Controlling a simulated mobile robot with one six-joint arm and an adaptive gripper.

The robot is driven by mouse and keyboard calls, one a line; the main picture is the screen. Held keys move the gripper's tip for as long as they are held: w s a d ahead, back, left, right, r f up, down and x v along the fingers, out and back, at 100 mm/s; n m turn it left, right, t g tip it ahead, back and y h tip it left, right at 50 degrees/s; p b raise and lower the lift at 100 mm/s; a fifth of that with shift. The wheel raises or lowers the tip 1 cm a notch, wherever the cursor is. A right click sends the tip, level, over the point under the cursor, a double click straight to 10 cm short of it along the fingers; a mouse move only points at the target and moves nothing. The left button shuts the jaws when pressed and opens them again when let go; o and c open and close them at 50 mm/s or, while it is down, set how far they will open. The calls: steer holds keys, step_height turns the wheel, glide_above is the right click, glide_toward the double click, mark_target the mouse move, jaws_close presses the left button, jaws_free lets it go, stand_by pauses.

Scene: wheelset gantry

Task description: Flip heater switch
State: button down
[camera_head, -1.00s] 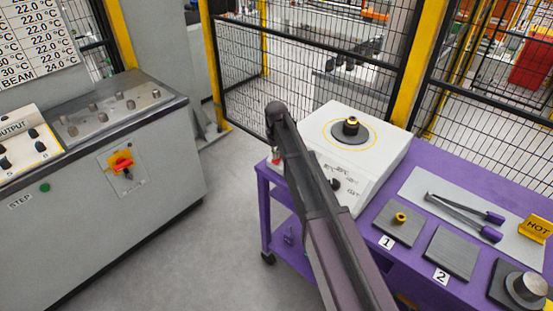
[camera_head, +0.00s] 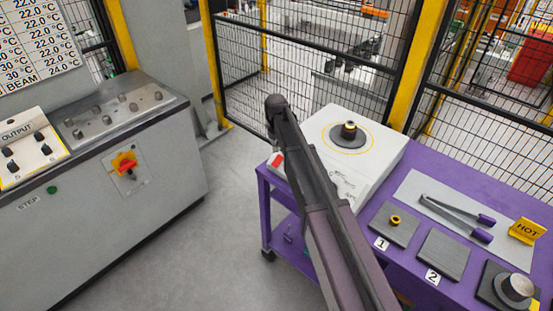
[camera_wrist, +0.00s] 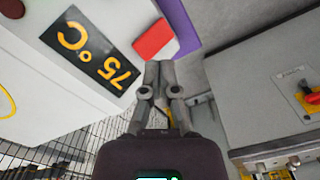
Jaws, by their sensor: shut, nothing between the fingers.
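The heater is a white box (camera_head: 371,133) on a purple cart, with a dark round plate on top inside a yellow ring. Its red switch (camera_head: 277,160) shows at the left end of its front, just left of my arm. In the wrist view the red switch (camera_wrist: 153,40) lies beside a black display (camera_wrist: 92,48) reading 75 °C. My gripper (camera_wrist: 158,65) is shut and empty, its fingertips close below the switch in the picture. I cannot tell whether they touch it. In the head view my arm hides the gripper and part of the heater's front.
The purple cart (camera_head: 482,180) also holds tongs (camera_head: 456,216), numbered dark pads and a yellow HOT sign (camera_head: 527,231). A grey cabinet (camera_head: 100,215) with a red-yellow rotary switch (camera_head: 124,162) stands left. Mesh fencing (camera_head: 310,60) stands behind. Floor between cabinet and cart is clear.

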steer(key=shift+r+p, duration=0.7)
steer(key=shift+r, duration=0.15)
steer(key=s+d+m, duration=0.4)
steer(key=s+d, duration=1.9)
steer(key=s, duration=0.3)
steer(key=shift+a, duration=0.15)
